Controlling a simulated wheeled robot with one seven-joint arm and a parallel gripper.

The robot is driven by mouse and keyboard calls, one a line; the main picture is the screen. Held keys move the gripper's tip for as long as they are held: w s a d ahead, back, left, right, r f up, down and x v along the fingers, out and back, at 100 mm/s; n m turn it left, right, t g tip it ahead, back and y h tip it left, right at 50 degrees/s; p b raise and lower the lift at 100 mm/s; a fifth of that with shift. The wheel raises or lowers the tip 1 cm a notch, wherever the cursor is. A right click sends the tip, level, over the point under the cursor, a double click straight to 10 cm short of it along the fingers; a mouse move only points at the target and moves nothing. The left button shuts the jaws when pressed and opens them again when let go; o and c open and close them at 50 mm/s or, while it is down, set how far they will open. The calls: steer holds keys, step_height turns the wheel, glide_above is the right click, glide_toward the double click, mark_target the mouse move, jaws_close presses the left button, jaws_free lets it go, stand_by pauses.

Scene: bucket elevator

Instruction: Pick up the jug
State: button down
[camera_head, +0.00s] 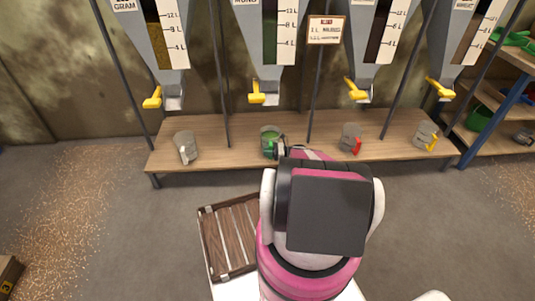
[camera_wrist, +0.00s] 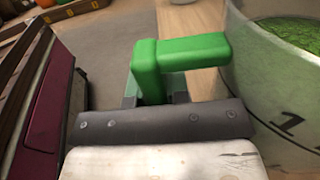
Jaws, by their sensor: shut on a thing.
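The jug with the green handle (camera_head: 271,135) stands on the low wooden bench under the second hopper in the head view, with green contents inside. In the wrist view the same jug (camera_wrist: 283,78) fills the right side, translucent with a dark scale mark and green grains inside. My gripper (camera_wrist: 158,92) is shut on its green handle, beside the jug's wall. In the head view my arm hides most of my gripper (camera_head: 280,150). I cannot tell whether the jug's base touches the bench.
Other jugs stand on the bench (camera_head: 220,135): a white-handled one (camera_head: 185,147), a red-handled one (camera_head: 351,138) and a yellow-handled one (camera_head: 425,136). Hoppers with yellow levers (camera_head: 263,93) hang above. A wooden crate (camera_head: 228,240) lies at the lower left. Shelves (camera_head: 500,100) stand at right.

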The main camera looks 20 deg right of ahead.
steer(key=s+a+r, duration=0.7)
steer(key=a+r, duration=0.2)
steer(key=r, duration=0.1)
steer(key=shift+a, duration=0.15)
stand_by(0.4)
